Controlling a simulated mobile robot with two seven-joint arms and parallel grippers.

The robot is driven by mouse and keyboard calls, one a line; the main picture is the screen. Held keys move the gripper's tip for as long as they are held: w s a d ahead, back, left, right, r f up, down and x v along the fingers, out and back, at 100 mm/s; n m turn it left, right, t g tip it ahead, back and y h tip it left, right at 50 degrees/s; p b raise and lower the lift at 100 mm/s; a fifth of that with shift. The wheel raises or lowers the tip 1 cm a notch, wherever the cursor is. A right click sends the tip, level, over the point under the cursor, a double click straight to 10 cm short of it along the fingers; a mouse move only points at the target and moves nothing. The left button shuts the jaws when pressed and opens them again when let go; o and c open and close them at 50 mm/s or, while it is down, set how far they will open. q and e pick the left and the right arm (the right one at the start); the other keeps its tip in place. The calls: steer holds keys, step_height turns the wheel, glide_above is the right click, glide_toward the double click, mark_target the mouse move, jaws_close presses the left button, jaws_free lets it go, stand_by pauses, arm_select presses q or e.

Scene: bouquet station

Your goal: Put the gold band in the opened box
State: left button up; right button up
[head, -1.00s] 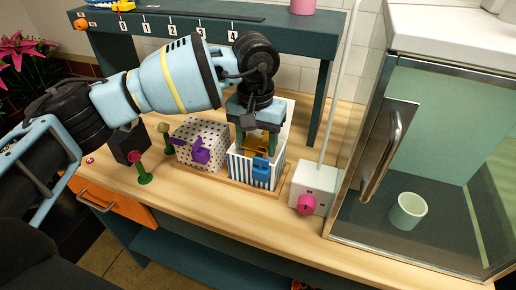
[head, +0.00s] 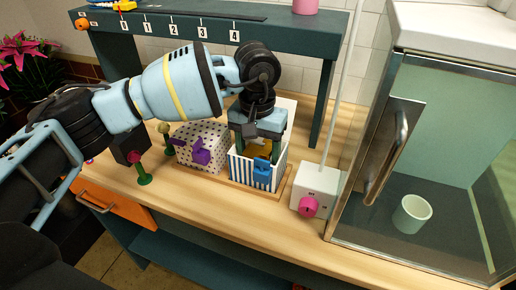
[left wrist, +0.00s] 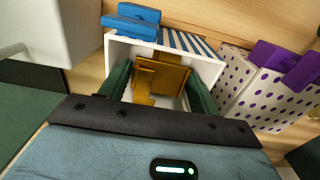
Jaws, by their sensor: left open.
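The open box (head: 250,174) has blue and white stripes, a blue clasp (head: 262,171) on its front and a white lid (head: 285,104) raised behind. The gold band (head: 260,150) is inside the box, partly hidden by my gripper and the front wall. In the left wrist view the gold band (left wrist: 162,76) lies between the white box walls (left wrist: 207,68). My left gripper (head: 258,142) points down into the box. It is open, with its green fingers (left wrist: 160,92) on either side of the gold band and gaps showing. My right gripper is not in view.
A dotted box (head: 202,147) with a purple clasp stands left of the striped box. A white device (head: 316,187) with a pink knob is close on the right. A glass-fronted cabinet (head: 430,170) holds a pale cup (head: 411,214). A shelf (head: 200,33) rises behind.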

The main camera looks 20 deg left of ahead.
mark_target(258, 152)
arm_select(q)
step_height(258, 152, up, 12)
stand_by(0.4)
